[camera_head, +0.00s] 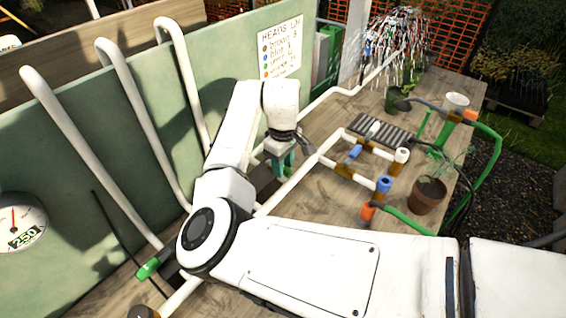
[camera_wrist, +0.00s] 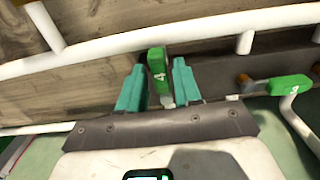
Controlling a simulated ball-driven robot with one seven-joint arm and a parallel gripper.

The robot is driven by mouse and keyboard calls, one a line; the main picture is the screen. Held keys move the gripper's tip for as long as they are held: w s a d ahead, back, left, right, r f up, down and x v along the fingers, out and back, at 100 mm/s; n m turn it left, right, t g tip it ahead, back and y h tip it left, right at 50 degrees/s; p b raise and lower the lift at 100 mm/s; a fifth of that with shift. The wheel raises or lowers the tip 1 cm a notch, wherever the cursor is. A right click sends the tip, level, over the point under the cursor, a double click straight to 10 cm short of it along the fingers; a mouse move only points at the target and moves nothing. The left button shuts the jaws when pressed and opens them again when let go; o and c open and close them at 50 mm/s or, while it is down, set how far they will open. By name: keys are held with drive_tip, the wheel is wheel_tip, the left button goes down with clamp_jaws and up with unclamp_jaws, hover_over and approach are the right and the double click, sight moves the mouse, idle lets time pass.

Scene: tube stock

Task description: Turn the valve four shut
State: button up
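The green handle of valve four (camera_wrist: 158,68), marked with a white 4, stands between the two teal fingers of my gripper (camera_wrist: 161,84) in the wrist view. The fingers are apart, one on each side of the handle, with a narrow gap showing at least on the right. I cannot tell whether the left finger touches it. The handle sits close to a white pipe (camera_wrist: 110,52). In the head view my gripper (camera_head: 281,163) reaches down beside the white pipe at the bench's panel side, and hides most of the valve.
Another green valve handle (camera_wrist: 290,85) lies to the right in the wrist view. A green handle (camera_head: 148,268) shows at lower left in the head view. Pipes with blue and orange fittings (camera_head: 383,184), a potted plant (camera_head: 428,195) and a gauge (camera_head: 17,222) surround the bench.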

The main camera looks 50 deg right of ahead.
clamp_jaws()
